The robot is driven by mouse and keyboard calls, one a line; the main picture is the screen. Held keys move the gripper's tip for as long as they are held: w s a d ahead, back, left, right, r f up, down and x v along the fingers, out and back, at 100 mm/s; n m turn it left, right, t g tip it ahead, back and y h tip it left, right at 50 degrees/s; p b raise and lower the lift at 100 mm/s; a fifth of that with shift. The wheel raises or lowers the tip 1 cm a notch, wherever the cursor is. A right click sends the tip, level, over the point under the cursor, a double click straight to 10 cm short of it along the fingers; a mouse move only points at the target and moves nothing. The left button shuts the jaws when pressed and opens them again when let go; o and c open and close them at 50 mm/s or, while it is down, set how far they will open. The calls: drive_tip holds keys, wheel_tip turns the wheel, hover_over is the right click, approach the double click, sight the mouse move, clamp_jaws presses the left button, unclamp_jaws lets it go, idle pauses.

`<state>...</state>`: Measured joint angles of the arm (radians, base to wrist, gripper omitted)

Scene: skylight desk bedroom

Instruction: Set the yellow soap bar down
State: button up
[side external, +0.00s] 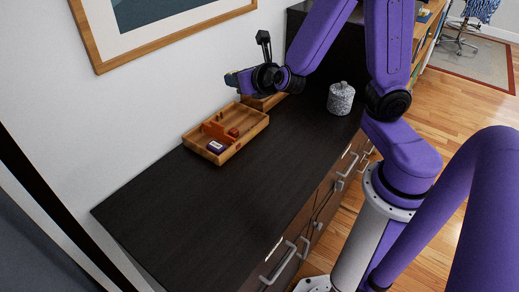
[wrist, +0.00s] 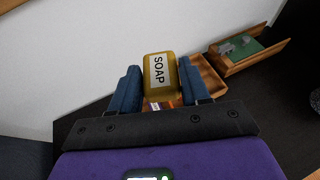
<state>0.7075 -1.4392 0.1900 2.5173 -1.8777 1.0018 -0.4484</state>
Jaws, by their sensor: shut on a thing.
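The yellow soap bar (wrist: 159,78), with a white label reading SOAP, is held between the two blue fingers of my gripper (wrist: 160,88) in the wrist view. In the side external view my gripper (side external: 238,80) is in the air above the back of the dresser, near the wall. The soap cannot be made out there. A wooden tray (side external: 236,150) lies on the dresser below and to the left of the gripper. It holds an orange piece (side external: 213,129), a small red item (side external: 233,132) and a purple box with a pale label (side external: 216,147). In the wrist view the soap hides part of the tray (wrist: 208,76).
A second wooden box (side external: 265,102) stands behind the tray; the wrist view shows its green inside (wrist: 243,50). A grey speckled lidded jar (side external: 341,99) stands to the right. The dark dresser top (side external: 200,215) is clear toward the front left. The wall (side external: 150,110) runs close behind.

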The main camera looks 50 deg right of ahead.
drive_tip(key=shift+w+r, duration=0.15)
drive_tip(key=shift+r, duration=0.25)
idle(0.5)
